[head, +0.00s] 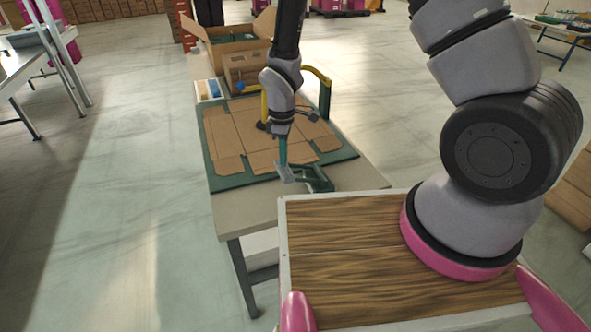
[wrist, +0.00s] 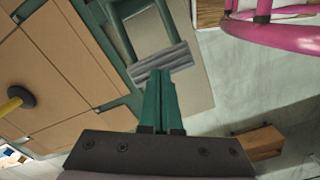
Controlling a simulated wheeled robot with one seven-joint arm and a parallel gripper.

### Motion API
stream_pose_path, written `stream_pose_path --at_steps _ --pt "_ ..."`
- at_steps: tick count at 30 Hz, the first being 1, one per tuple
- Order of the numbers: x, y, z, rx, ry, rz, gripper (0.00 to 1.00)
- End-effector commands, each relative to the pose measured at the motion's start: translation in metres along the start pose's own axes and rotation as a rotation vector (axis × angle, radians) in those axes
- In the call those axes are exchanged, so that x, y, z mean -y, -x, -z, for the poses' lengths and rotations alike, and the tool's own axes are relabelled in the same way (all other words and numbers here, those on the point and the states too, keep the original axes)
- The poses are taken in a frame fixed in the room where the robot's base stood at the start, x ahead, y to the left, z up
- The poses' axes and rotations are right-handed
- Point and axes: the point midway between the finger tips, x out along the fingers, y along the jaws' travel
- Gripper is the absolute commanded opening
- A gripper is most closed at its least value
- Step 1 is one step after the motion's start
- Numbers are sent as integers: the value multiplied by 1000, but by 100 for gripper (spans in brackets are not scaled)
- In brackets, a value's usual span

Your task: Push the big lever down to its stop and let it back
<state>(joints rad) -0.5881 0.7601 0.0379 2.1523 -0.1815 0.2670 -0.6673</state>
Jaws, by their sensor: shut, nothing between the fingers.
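The big lever (head: 318,178) is a green frame with a grey ribbed grip (head: 288,173), at the near edge of the green mat. In the wrist view the grip (wrist: 180,55) lies across the tips of my fingers, and the green lever arms (wrist: 117,27) run up from it. My gripper (head: 283,161) is shut and empty, pointing down at the grip. Its green fingers (wrist: 162,75) overlap the grip's near edge in the wrist view. I cannot tell whether they press on it or hover just above. How far down the lever stands is unclear.
A flat cardboard blank (head: 232,138) lies on the green mat (head: 228,184) on the bench (head: 250,214). A yellow arm with a black round pad (wrist: 16,98) stands over the cardboard. Cardboard boxes (head: 244,72) stand behind.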

Motion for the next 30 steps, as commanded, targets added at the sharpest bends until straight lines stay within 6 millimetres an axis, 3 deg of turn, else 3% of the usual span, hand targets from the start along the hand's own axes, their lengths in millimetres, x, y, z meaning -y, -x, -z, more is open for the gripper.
stream_pose_path --at_steps 30 --pt "0 -45 -2 4 -3 2 0"
